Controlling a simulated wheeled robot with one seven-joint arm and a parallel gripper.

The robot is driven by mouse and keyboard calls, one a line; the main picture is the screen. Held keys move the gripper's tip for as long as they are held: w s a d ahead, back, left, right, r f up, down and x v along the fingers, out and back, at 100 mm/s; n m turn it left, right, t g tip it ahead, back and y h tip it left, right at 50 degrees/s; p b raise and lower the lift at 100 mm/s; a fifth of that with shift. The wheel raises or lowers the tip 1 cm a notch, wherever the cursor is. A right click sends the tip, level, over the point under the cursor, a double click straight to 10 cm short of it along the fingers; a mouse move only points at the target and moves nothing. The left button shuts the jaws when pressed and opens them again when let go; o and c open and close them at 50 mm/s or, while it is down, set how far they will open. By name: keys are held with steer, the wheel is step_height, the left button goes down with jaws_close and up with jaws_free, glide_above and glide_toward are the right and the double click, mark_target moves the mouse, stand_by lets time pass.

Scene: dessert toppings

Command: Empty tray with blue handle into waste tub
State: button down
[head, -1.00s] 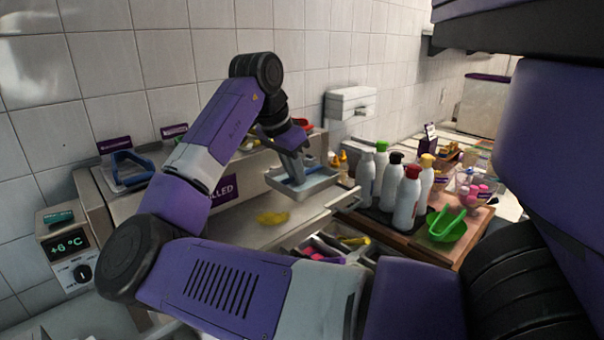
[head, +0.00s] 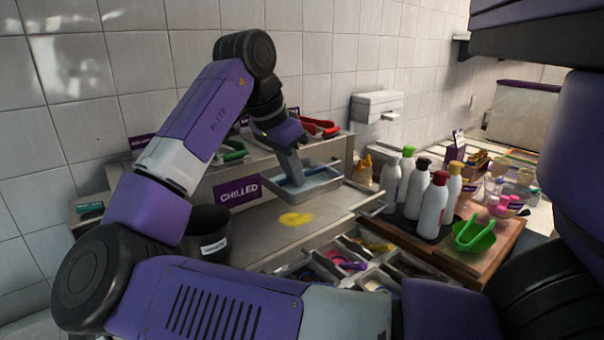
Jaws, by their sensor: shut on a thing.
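My gripper (head: 291,176) points down into a pale grey tray (head: 333,182), shut at a blue handle (head: 312,176) that crosses it. The tray is held roughly level above the right part of the counter; its contents cannot be made out. A black tub (head: 209,219) with a white label stands left of the tray, behind my forearm; the label is too small to read surely, and the tub's inside looks dark.
A yellow patch (head: 296,219) lies on the counter between tub and tray. A shelf behind bears trays with green (head: 232,151) and red (head: 320,127) handles. Several bottles (head: 433,205) and a green bowl (head: 474,235) stand to the right. Open bins (head: 350,262) are in front.

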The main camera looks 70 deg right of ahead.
steer(key=w+a+r, duration=0.4)
steer(key=w+a, duration=0.1)
steer(key=a, duration=0.5)
steer(key=shift+b, duration=0.45)
steer(key=shift+w+r, duration=0.1)
steer(key=shift+w, duration=0.05)
stand_by(0.3)
